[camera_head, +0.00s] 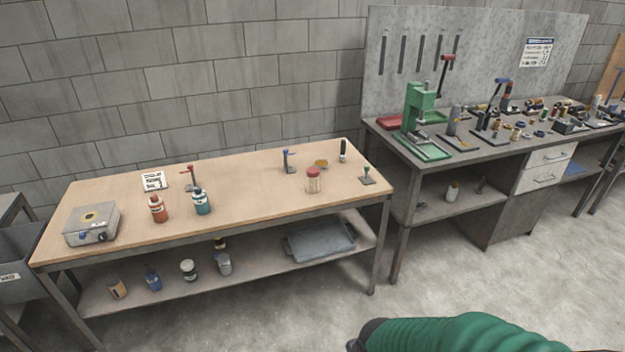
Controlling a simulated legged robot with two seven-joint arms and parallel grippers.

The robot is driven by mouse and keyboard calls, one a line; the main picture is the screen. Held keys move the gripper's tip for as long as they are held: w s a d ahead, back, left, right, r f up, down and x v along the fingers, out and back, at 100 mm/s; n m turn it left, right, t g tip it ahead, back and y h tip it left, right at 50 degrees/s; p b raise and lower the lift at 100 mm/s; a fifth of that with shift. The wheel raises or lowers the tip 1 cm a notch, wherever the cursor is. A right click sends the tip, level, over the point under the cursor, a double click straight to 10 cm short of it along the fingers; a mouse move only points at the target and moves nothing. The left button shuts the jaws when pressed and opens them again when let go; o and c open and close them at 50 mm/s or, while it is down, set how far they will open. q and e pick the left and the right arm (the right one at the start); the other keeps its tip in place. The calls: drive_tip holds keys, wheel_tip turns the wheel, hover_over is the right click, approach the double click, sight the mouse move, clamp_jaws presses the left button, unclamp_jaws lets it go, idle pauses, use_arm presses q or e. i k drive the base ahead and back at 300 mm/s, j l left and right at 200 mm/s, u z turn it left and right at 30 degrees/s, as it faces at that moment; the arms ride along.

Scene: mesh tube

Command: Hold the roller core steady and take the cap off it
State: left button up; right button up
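A small upright cylinder with a pale yellowish body and a red cap (313,174) stands on the wooden tabletop (250,203), right of the middle. It looks like the roller core (313,186) with its cap on, but it is too small to be sure. No gripper is in view. A green ribbed sleeve with a dark end, which looks like part of my arm, crosses the bottom right and reaches no object.
Near the cylinder are a small blue-topped stand (288,161), a yellowish disc (321,163), a black-handled tool (343,150) and a small green-topped stand (367,175). The front middle tabletop is clear.

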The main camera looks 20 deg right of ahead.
sight(314, 182)
drive_tip(key=i+l+u, duration=0.1)
drive_tip(key=i+l, duration=0.15)
drive_tip(key=l, duration=0.15)
drive_tip(key=i+l, duration=0.25)
drive_tip(key=i+l+u, duration=0.15)
drive_tip(key=l, duration=0.35)
drive_tip(key=i+l, duration=0.3)
drive_tip(key=l, duration=0.15)
drive_tip(key=i+l+u, duration=0.15)
drive_tip(key=l, duration=0.25)
drive_tip(key=i+l, duration=0.25)
drive_tip(key=l, duration=0.2)
drive_tip(key=i+l+u, duration=0.15)
drive_tip(key=l, duration=0.3)
drive_tip(key=i+l, duration=0.2)
drive_tip(key=l, duration=0.25)
drive_tip(key=u, duration=0.05)
